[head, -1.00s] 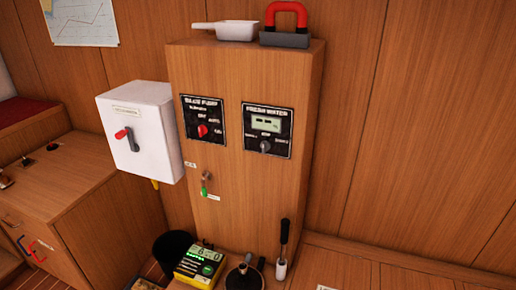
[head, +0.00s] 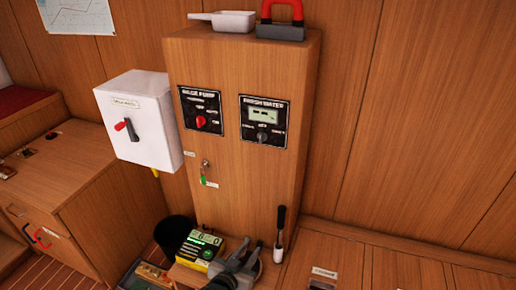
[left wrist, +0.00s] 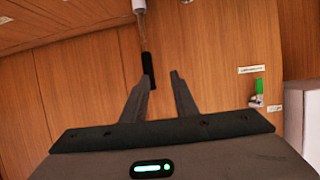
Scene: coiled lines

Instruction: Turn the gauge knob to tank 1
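The gauge knob (head: 262,136) is a small dark knob on the black fresh water panel (head: 281,121), below its lit display (head: 263,114). The panel is on the front of the wooden cabinet. The knob's pointer is too small to read. My left gripper (head: 246,254) is low in front of the cabinet, well below the panel and apart from it. In the left wrist view its two fingers (left wrist: 160,88) are spread with nothing held between them. The knob is not in the left wrist view. My right gripper is not in view.
A bilge pump panel with a red knob (head: 201,121) is left of the fresh water panel. A white switch box (head: 150,110) juts out further left. A key with a green tag (head: 204,180) hangs below. A black-handled tool (head: 281,225) stands near my gripper.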

